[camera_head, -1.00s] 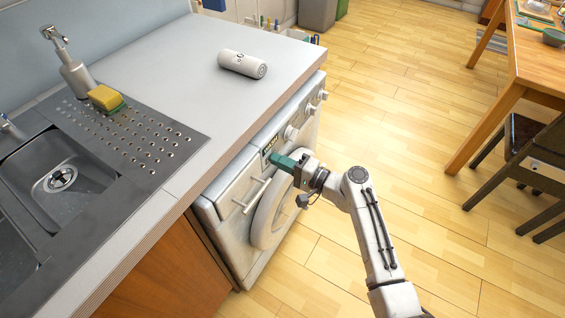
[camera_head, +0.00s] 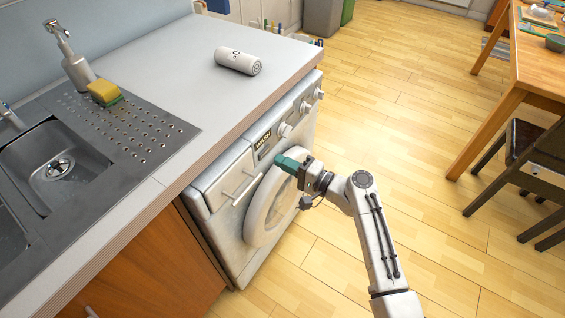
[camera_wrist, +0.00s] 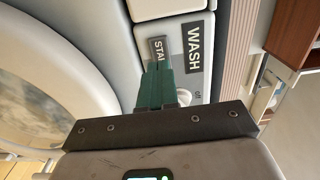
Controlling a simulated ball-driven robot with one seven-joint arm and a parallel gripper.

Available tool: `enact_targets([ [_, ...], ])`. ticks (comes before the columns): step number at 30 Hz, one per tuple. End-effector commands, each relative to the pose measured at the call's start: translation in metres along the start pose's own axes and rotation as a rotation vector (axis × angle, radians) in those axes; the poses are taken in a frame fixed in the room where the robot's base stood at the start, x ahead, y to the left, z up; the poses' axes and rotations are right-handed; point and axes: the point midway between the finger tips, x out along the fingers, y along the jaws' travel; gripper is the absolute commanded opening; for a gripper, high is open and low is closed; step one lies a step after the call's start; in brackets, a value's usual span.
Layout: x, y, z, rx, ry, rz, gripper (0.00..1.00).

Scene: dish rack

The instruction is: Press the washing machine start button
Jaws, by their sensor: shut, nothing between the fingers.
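The white washing machine (camera_head: 226,190) stands under the counter, with its round door (camera_head: 262,215) closed. Its control panel carries a dark WASH label (camera_head: 262,140), also in the wrist view (camera_wrist: 194,46). Beside that label in the wrist view is a grey START label (camera_wrist: 158,46), partly covered by my fingers. My gripper (camera_head: 279,160) is shut and empty, its green fingers pointing at the panel just by the START label. In the wrist view the fingertips (camera_wrist: 157,66) overlap the label; I cannot tell whether they touch it.
Knobs (camera_head: 285,129) sit farther along the panel. The counter (camera_head: 185,75) overhangs the machine and holds a white can (camera_head: 238,61), a sponge (camera_head: 104,92) and a soap dispenser (camera_head: 76,70). Open wooden floor (camera_head: 400,130) lies to the right, with a table (camera_head: 530,70) and chair (camera_head: 525,145) beyond.

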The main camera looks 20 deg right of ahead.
Motion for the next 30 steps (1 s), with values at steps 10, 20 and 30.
enact_targets([
  [10,-0.051,0.002,-0.002,0.001,0.006,0.002,0.00],
  [20,-0.094,0.001,-0.002,0.002,0.005,0.002,0.00],
  [30,-0.099,0.001,-0.002,0.001,0.005,0.001,0.00],
])
